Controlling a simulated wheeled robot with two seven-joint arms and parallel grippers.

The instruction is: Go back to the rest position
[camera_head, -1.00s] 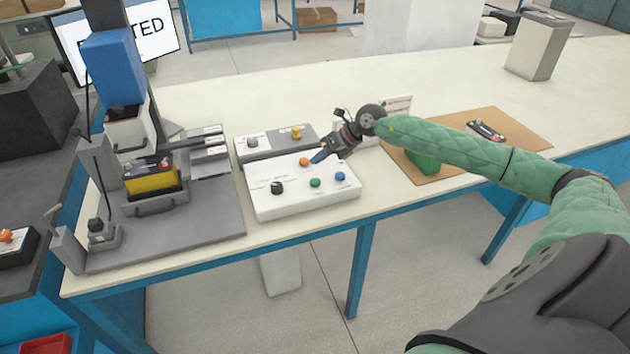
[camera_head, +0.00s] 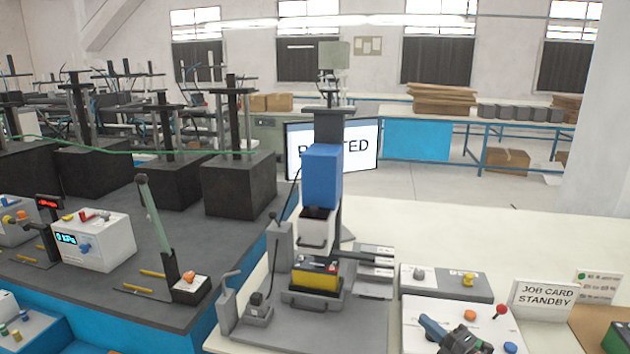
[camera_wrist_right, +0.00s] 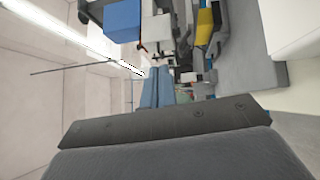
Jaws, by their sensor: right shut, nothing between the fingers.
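My right gripper (camera_head: 430,326) shows at the bottom edge of the head view, over the left part of the white control box (camera_head: 412,308). Its blue fingers are together with nothing between them, and they also show closed in the right wrist view (camera_wrist_right: 157,88). Most of my right arm is below the head view's edge. My left gripper is in neither view.
A press with a blue head (camera_head: 322,178) stands left of the control box, with a yellow block (camera_head: 318,276) in it. A grey switch panel (camera_head: 445,284) lies behind the box. A "JOB CARD STANDBY" sign (camera_head: 545,297) stands to the right.

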